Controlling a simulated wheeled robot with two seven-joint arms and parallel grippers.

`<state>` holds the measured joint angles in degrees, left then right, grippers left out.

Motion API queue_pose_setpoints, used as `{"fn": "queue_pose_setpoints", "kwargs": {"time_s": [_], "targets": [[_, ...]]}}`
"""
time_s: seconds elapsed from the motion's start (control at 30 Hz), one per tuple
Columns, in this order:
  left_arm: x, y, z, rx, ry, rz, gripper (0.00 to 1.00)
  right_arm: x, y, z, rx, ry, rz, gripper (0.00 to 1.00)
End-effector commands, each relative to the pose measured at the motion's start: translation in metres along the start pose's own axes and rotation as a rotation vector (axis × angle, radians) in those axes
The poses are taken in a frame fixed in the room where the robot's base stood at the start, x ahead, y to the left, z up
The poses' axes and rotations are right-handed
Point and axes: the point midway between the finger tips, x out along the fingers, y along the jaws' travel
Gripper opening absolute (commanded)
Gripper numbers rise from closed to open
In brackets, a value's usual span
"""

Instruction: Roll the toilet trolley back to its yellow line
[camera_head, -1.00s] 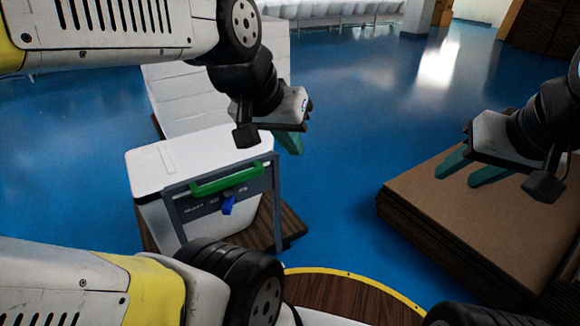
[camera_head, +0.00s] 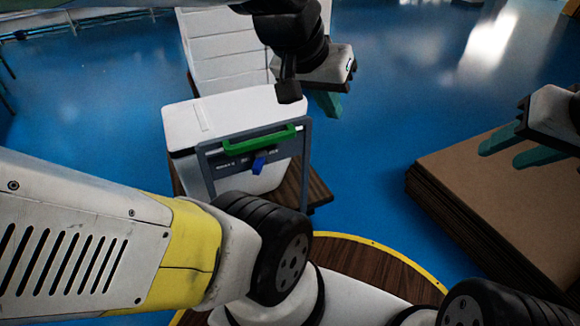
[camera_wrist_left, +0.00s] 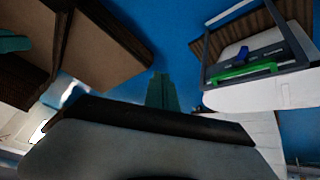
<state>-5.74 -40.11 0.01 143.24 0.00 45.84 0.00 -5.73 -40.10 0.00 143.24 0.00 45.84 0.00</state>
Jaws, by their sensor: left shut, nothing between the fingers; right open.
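The toilet trolley (camera_head: 318,187) has a dark wooden base and carries a white toilet (camera_head: 235,110). A grey frame with a green handle (camera_head: 258,139) and a blue part stands at its near side. The trolley also shows upside down in the left wrist view, with its green handle (camera_wrist_left: 245,72). My left gripper (camera_head: 328,103) is shut and empty, above and right of the trolley, apart from the handle. My right gripper (camera_head: 520,150) is open and empty at the right edge, over the cardboard stack. A yellow line on the floor is not clearly visible.
A stack of brown cardboard sheets (camera_head: 490,190) stands at the right. White stacked boxes (camera_head: 225,55) stand behind the toilet. My round wooden base with a yellow rim is at the bottom. Blue floor (camera_head: 370,140) is clear between trolley and cardboard.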

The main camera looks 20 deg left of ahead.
Motion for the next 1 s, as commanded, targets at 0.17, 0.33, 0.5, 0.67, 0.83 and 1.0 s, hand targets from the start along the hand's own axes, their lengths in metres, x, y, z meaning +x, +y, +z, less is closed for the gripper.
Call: {"fn": "queue_pose_setpoints", "kwargs": {"time_s": [0.17,0.33,0.5,0.67,0.83,1.0], "targets": [[0.0,0.0,0.0,0.0,0.0,0.0,0.0,0.0,0.0,0.0,0.0,0.0,0.0,0.43],[0.0,0.0,0.0,0.0,0.0,0.0,0.04,0.0,0.0,0.0,0.0,0.0,0.0,0.43],[0.007,-0.006,-0.003,-0.017,-0.047,-0.018,0.37,0.0,0.0,0.0,0.0,0.0,0.0,0.43],[0.033,-0.03,-0.01,-0.075,-0.202,-0.098,0.45,0.0,0.0,0.0,0.0,0.0,0.0,0.43],[0.069,-0.067,-0.018,-0.147,-0.395,-0.249,0.45,0.0,0.0,0.0,0.0,0.0,0.0,0.43],[0.107,-0.107,-0.023,-0.201,-0.558,-0.438,0.45,0.0,0.0,0.0,0.0,0.0,0.0,0.43]]}}
